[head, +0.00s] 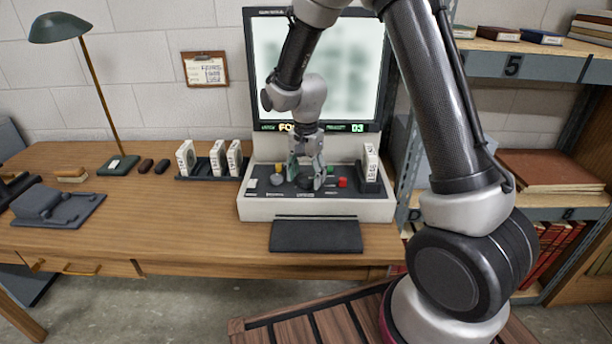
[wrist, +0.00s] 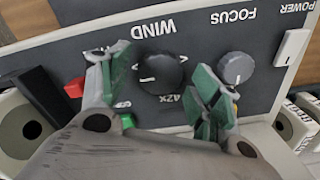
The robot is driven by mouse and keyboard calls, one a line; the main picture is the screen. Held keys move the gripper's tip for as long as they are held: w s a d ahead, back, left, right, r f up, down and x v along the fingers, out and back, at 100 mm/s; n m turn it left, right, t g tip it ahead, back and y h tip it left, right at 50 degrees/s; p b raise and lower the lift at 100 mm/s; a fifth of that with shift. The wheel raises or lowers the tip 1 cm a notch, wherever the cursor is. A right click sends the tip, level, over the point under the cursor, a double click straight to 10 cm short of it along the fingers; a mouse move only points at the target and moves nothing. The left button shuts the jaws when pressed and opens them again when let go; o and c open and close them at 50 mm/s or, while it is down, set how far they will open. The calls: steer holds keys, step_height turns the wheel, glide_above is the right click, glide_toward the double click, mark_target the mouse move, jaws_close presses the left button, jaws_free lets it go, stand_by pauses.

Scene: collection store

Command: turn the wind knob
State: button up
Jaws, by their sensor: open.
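The wind knob (wrist: 160,72) is a round black knob below the word WIND, upside down in the wrist view, on the dark control panel (wrist: 190,25). My gripper (wrist: 160,65) is open, with one green-padded finger on each side of the knob. Gaps show between the fingers and the knob, and I see no contact. In the head view my gripper (head: 305,172) is low over the panel of the reader (head: 315,208), and its fingers partly hide the knob.
Beside the wind knob are a grey focus knob (wrist: 236,68), a white power switch (wrist: 292,47), a red button (wrist: 74,87) and a green button (wrist: 127,121). A lit screen (head: 330,70) stands behind. White boxes (head: 217,158) stand left; a black pad (head: 316,236) lies in front.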

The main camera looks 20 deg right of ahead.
steer(key=shift+f, duration=0.15)
steer(key=c, duration=1)
steer(key=shift+c, duration=0.2)
steer(key=shift+n, duration=0.3)
steer(key=n, duration=0.3)
steer(key=shift+n, duration=0.3)
steer(key=n, duration=0.4)
steer(key=shift+n, duration=0.3)
steer(key=n, duration=0.4)
steer(key=shift+a+n, duration=0.1)
steer(key=shift+n, duration=2.4)
